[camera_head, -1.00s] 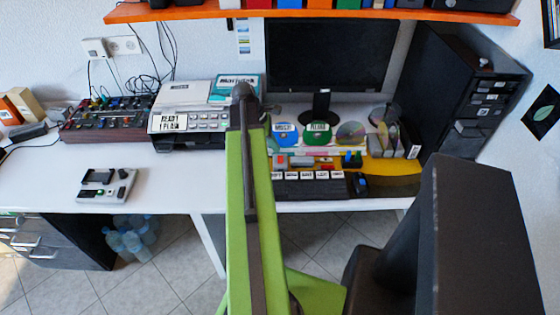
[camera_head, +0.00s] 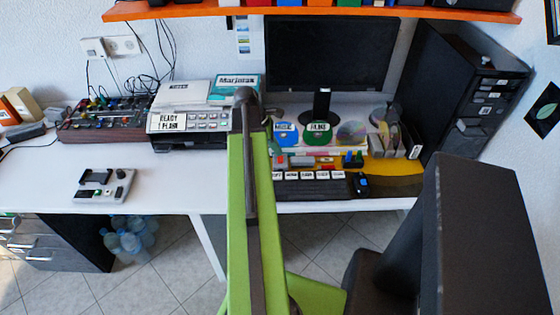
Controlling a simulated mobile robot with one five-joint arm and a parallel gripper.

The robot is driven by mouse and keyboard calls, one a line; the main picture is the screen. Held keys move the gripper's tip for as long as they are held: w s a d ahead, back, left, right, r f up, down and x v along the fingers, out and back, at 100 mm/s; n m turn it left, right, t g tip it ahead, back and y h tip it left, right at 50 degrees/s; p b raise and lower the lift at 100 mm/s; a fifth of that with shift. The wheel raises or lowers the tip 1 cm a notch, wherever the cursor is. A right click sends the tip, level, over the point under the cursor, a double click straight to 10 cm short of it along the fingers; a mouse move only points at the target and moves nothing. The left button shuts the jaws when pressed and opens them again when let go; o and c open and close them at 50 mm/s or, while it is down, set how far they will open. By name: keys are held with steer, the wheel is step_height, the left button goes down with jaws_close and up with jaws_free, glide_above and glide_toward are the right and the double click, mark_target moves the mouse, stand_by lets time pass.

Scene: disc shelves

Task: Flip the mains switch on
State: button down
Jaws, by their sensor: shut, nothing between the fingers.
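A white wall box (camera_head: 93,47) with cables is on the wall at the upper left, beside a white socket (camera_head: 124,45). A small grey device (camera_head: 104,186) with a dark slot, a knob and a small green part lies on the left of the desk. I cannot tell which thing bears the mains switch, or how that switch stands. My green arm rises through the middle of the view to a dark joint. My gripper cannot be made out; it seems hidden behind the arm.
The white desk (camera_head: 175,185) is clear between the grey device and my arm. A mixer (camera_head: 105,118), a printer-like machine (camera_head: 190,122), a monitor (camera_head: 330,55), discs and a black tower (camera_head: 470,90) stand behind. An orange shelf (camera_head: 200,11) hangs above. Bottles (camera_head: 130,238) stand under the desk.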

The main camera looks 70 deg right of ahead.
steer(key=shift+s+f, duration=0.1)
steer(key=shift+f, duration=0.2)
steer(key=shift+r, duration=0.15)
steer(key=d+p+v, duration=0.1)
steer(key=p+v, duration=0.5)
steer(key=shift+w+a+r, duration=0.25)
steer(key=shift+a+r, duration=0.15)
steer(key=shift+a, duration=0.15)
